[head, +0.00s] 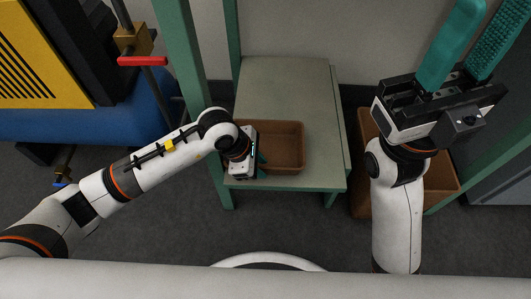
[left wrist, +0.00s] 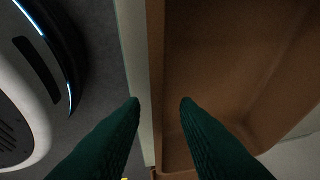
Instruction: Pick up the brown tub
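The brown tub (head: 285,147) sits on the grey-green table top near its front edge, and its visible inside looks empty. My left gripper (head: 261,159) is over the tub's left end, pointing down. In the left wrist view the two dark green fingers (left wrist: 160,108) are apart, with the tub's rim and wall (left wrist: 156,60) running between them. I cannot tell whether either finger touches the wall. The left hand hides the tub's left end in the head view. My right gripper (head: 482,30) is raised at the right, its teal fingers apart and empty.
The table (head: 285,85) has green legs and clear space behind the tub. A larger brown bin (head: 364,190) stands on the floor at the right, partly behind my right arm. A green post (head: 180,50) rises left of the table. A yellow and blue machine (head: 45,60) stands further left.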

